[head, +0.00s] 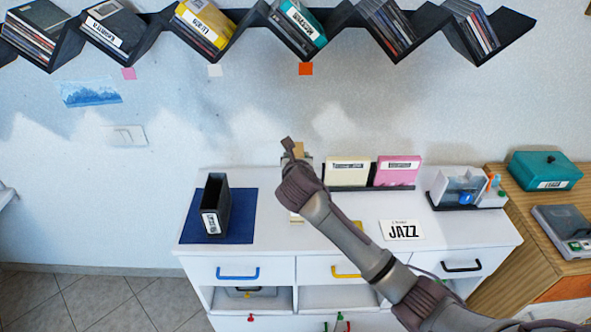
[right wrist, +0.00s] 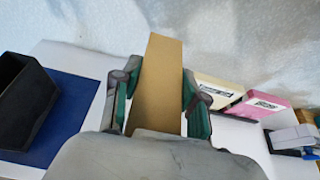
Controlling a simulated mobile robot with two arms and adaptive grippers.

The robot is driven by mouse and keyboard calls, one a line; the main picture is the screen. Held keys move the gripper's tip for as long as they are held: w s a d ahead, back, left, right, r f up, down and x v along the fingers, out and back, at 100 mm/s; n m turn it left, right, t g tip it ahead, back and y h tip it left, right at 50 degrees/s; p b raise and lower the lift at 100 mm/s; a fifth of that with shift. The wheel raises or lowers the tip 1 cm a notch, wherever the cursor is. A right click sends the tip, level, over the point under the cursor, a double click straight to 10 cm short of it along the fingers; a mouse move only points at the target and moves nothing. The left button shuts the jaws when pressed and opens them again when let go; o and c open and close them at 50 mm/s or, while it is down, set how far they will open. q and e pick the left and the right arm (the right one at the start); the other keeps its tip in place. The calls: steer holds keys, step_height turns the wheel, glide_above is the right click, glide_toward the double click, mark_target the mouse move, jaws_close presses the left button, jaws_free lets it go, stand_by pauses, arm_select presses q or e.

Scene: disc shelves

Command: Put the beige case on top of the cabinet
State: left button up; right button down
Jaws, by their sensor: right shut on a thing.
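My right gripper (head: 297,150) reaches over the white cabinet (head: 164,0) from the lower right. In the right wrist view its fingers (right wrist: 155,100) are closed on both sides of a tan-beige case (right wrist: 160,75). In the head view only small parts of the beige case (head: 299,148) show around the gripper; my arm hides most of it. I cannot tell whether its lower end touches the cabinet top (head: 268,185). My left gripper is not in view.
A cream case (head: 347,172) and pink case (head: 397,171) stand in a rack, with a JAZZ card (head: 402,230) in front. A zigzag disc shelf (head: 150,30) hangs above.

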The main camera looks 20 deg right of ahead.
steer(key=shift+f+p, duration=0.3)
steer(key=shift+f, duration=1.7)
steer(key=c, duration=0.6)
jaws_free()
steer(key=shift+f, duration=0.15)
steer(key=b+v, duration=0.1)
steer(key=v, duration=1.1)
steer(key=shift+a, duration=0.1)
